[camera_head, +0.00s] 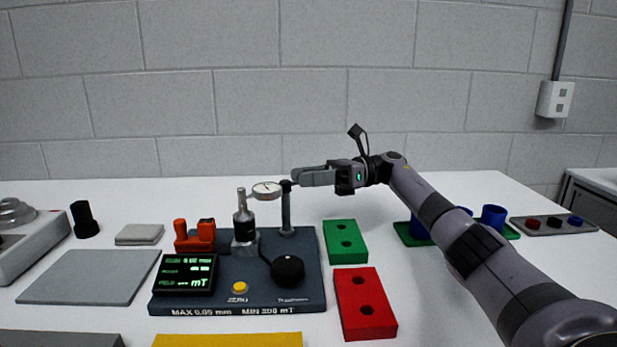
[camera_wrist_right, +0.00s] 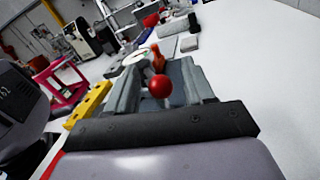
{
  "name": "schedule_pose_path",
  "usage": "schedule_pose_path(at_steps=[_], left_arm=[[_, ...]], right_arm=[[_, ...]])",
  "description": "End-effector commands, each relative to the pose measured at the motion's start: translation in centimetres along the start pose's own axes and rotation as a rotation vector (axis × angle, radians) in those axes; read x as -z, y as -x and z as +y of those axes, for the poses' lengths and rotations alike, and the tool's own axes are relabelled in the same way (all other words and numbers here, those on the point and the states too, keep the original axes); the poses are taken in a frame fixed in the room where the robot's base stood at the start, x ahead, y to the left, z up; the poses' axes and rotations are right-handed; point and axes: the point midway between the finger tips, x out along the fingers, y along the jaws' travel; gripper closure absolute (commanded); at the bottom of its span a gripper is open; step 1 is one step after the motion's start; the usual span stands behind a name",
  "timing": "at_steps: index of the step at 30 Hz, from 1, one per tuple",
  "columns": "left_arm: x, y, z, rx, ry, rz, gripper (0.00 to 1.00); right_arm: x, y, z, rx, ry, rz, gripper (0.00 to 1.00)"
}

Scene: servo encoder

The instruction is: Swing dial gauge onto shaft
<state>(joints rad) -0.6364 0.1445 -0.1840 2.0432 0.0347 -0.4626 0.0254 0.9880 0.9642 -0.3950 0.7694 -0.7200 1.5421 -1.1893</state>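My right gripper (camera_head: 296,177) is level at the top of the post. In the right wrist view a red ball knob (camera_wrist_right: 160,86) shows between its fingers (camera_wrist_right: 160,75); whether they press on it is unclear. My left gripper is out of view.
The base also carries a green-lit display (camera_head: 185,273), a yellow button (camera_head: 239,287), a black knob (camera_head: 288,269) and an orange part (camera_head: 194,236). Green (camera_head: 345,241) and red (camera_head: 364,303) two-hole blocks lie to its right. Blue cups (camera_head: 493,216) stand beyond my arm.

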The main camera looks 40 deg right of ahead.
Motion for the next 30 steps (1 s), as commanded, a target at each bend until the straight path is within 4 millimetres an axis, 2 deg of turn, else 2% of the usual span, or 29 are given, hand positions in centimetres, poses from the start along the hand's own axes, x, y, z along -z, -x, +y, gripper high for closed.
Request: schedule_pose_path(at_steps=[5, 14, 18, 30], left_arm=[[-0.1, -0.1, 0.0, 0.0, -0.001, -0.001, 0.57], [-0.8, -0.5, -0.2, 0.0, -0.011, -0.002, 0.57], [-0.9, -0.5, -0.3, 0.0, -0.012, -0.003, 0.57], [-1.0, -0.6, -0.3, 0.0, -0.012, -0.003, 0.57]], right_arm=[[0.1, 0.7, -0.1, 0.002, -0.001, 0.002, 0.47], [0.0, 4.8, -0.1, 0.002, 0.0, -0.003, 0.47], [-0.1, 5.9, -0.1, 0.0, 0.002, -0.002, 0.47], [0.0, 7.0, -0.1, -0.002, 0.001, 0.0, 0.47]])
